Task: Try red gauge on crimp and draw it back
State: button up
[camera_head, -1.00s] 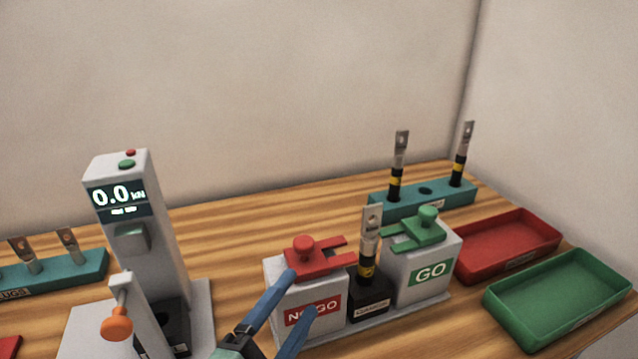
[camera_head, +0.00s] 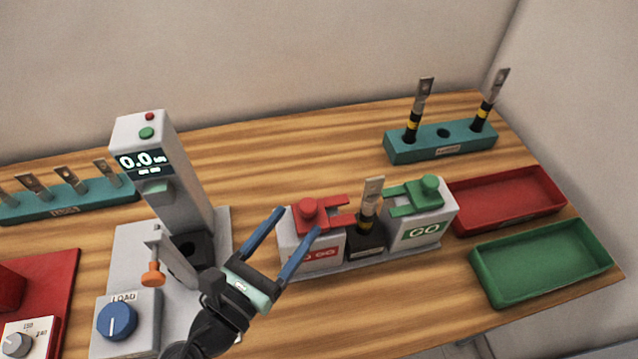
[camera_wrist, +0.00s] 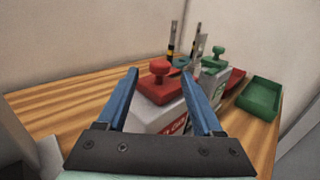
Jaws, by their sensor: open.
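The red gauge (camera_head: 312,213) is a forked plate with a round knob, resting on the white NO GO block (camera_head: 318,247). The crimp (camera_head: 370,195) is a silver lug on a black and yellow cable, upright in a black holder (camera_head: 364,236) just right of the red fork. The fork tips point at the crimp; whether they touch it I cannot tell. The green gauge (camera_head: 419,197) rests on the GO block at the right. My gripper (camera_head: 299,222) is open and empty, in front of the red gauge. In the wrist view the red gauge (camera_wrist: 161,84) shows between my fingers.
A red tray (camera_head: 508,201) and a green tray (camera_head: 541,263) lie at the right. A teal rack (camera_head: 440,143) at the back holds two cable lugs. A press with a 0.0 display (camera_head: 140,163) stands left of my gripper. Bare wood lies behind the gauges.

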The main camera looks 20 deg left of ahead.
aim_at(314, 201)
jog(key=w, duration=0.2)
jog(key=w+d, duration=0.1)
jog(key=w, duration=0.2)
jog(key=w+p, duration=0.1)
jog(key=w, duration=0.2)
jog(key=shift+d, duration=0.3)
grip_shut()
dwell(1.0)
